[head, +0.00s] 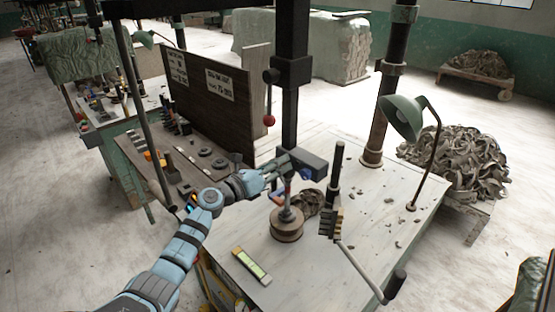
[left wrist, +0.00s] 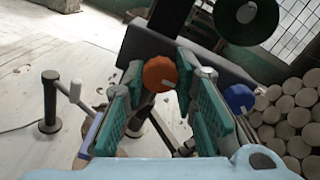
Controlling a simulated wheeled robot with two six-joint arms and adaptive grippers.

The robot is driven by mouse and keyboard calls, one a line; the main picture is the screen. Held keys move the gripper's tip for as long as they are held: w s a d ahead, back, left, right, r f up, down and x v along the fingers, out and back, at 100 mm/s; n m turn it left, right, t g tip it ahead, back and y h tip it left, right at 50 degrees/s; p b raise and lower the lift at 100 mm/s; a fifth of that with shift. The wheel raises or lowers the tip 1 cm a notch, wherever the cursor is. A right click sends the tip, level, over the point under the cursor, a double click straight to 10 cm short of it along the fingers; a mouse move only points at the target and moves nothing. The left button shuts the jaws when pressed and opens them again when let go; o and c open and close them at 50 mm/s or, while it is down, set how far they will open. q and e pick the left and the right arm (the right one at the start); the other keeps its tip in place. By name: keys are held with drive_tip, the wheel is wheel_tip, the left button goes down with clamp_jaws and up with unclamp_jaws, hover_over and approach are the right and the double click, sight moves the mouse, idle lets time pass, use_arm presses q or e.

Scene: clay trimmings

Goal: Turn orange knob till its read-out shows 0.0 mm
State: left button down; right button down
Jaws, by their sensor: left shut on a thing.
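The orange knob (left wrist: 160,74) sits between the teal finger pads of my left gripper (left wrist: 160,82) in the left wrist view, on the near side of a dark grey housing (left wrist: 150,42). The gripper is shut on this knob. In the head view my left gripper (head: 278,172) reaches in from the left to the dark housing (head: 307,162) beside the black column, and its fingers hide the orange knob. A blue knob (left wrist: 238,98) is to the right, outside the fingers. I cannot make out a read-out showing a value in either view. My right gripper is not in view.
A round wooden block (head: 287,226) and a black post (head: 335,178) stand on the pale bench (head: 385,235). A crank handle (head: 394,285) juts out at front right. A green lamp (head: 402,116) stands behind. A small yellow-green panelled bar (head: 252,265) lies near the front.

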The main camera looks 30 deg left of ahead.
use_arm(q)
drive_tip(key=n+p, duration=0.1)
drive_tip(key=n, duration=1.2)
drive_tip(key=shift+f+n, duration=0.1)
drive_tip(key=shift+n, duration=0.3)
drive_tip(key=c, duration=1.3)
unclamp_jaws()
drive_tip(key=shift+a, duration=0.1)
